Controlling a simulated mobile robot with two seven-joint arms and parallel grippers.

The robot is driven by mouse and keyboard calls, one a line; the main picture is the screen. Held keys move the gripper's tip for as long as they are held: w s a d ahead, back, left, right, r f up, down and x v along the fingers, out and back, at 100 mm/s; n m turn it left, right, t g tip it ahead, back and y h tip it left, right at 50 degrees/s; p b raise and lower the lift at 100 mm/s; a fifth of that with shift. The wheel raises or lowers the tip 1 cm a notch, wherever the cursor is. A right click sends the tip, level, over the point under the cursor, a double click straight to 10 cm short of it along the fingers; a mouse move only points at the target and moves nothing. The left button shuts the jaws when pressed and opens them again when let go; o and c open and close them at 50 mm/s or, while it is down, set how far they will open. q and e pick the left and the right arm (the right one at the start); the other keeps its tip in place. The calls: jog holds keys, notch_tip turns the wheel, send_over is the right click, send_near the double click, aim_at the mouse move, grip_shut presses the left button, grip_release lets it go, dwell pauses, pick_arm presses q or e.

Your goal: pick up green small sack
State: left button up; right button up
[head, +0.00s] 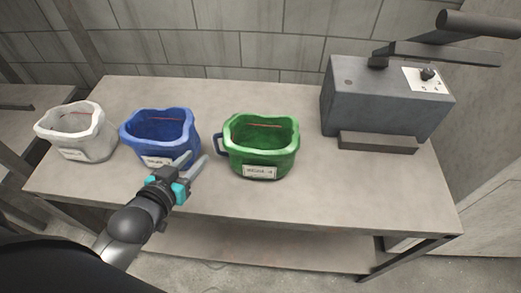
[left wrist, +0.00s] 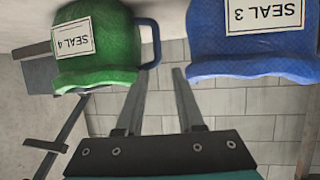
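The green small sack (head: 260,146) stands upright and open-topped on the table, with a white label on its front and a dark blue handle (head: 220,145) on its left side. My left gripper (head: 195,160) is open and empty, in front of the gap between the green sack and the blue sack. In the left wrist view, which is upside down, the green sack (left wrist: 95,38) is at upper left with its "SEAL 4" label and the handle. The open fingers (left wrist: 157,74) point up below the handle, apparently apart from it. My right gripper is not in view.
A blue sack (head: 160,132) labelled "SEAL 3" in the left wrist view (left wrist: 255,38) stands left of the green one. A white sack (head: 76,135) is at far left. A grey sealing machine (head: 380,100) stands at right. The table (head: 330,190) is clear at front right.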

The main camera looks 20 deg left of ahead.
pick_arm(q)
jog(key=shift+b+x, duration=1.55)
jog(key=shift+x, duration=5.55)
jog(key=shift+d, duration=0.15)
grip_shut()
jog(key=shift+r, duration=0.1)
